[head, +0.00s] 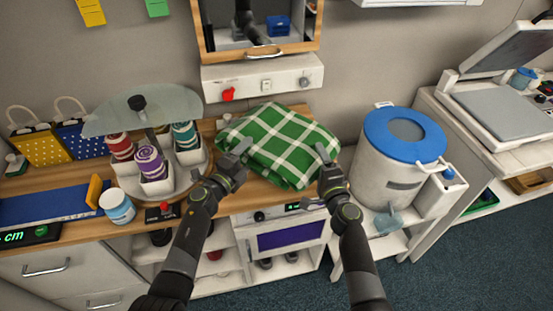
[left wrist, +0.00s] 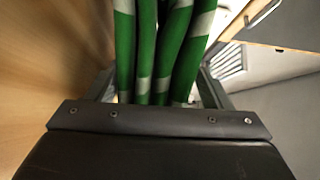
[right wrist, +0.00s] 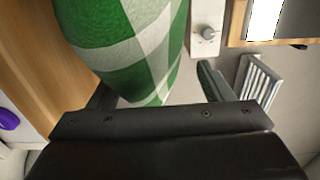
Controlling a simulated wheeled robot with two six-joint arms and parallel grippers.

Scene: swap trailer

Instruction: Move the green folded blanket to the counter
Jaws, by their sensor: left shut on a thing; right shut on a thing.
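The green and white checked folded blanket (head: 280,142) is over the right part of the wooden counter (head: 258,194), below the mirror. I cannot tell whether it rests on the top or hangs just above it. My left gripper (head: 239,150) is shut on its left front edge. In the left wrist view the blanket's stacked folds (left wrist: 146,50) lie between the fingers. My right gripper (head: 324,155) is shut on its right edge. The blanket (right wrist: 135,45) also fills the upper middle of the right wrist view.
A tiered carousel (head: 160,170) with rolled items stands left of the blanket. A white jar (head: 117,206) and a red-button box (head: 162,212) sit near the front edge. A blue-lidded drum (head: 403,140) stands to the right. An oven (head: 285,236) is below the counter.

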